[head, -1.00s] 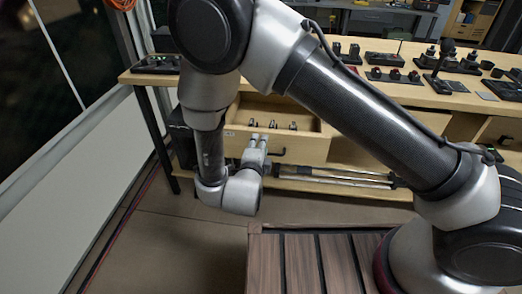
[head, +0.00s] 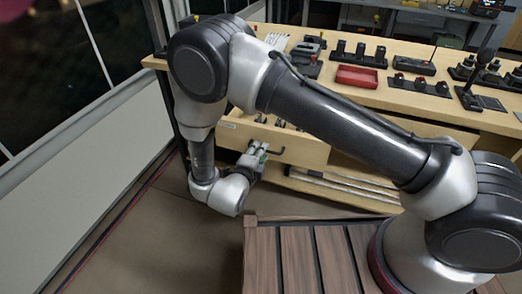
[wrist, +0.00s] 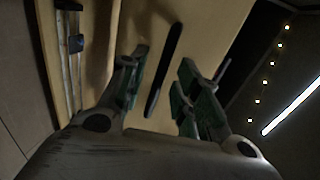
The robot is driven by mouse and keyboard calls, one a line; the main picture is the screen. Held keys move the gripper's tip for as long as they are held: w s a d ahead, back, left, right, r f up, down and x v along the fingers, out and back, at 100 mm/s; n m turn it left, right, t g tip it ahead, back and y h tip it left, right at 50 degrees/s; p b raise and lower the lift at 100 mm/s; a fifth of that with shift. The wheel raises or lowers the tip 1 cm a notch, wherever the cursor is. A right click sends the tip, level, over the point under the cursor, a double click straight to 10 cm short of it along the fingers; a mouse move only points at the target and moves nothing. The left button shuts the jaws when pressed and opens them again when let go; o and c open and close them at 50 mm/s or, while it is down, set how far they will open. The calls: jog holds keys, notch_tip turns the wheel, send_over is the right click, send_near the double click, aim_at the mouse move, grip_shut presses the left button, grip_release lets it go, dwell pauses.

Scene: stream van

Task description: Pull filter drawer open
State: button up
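The light wooden filter drawer (head: 308,152) stands pulled out from under the bench in the head view, with small dark items inside. My arm hides part of it. Its black handle (head: 276,151) is on the front face. My gripper (head: 257,150) is at the drawer front, close to the handle. In the wrist view, the two green-padded fingers of my gripper (wrist: 165,62) are apart. The black handle (wrist: 164,70) shows between them, with a gap on each side. I see no finger closed on it.
The wooden bench (head: 330,95) holds a red tray (head: 358,77) and several dark devices. Pale rods lie on a lower shelf (head: 340,188). A white wall panel (head: 95,180) is on the left. The floor (head: 165,230) in front of the drawer is clear.

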jog(key=shift+x, duration=0.95)
grip_shut()
jog(key=v, duration=0.2)
jog(key=f+v, duration=0.1)
jog(key=v, duration=0.1)
jog(key=shift+s+a, duration=0.15)
jog(key=shift+s, duration=0.35)
grip_release()
jog(key=shift+r, duration=0.1)
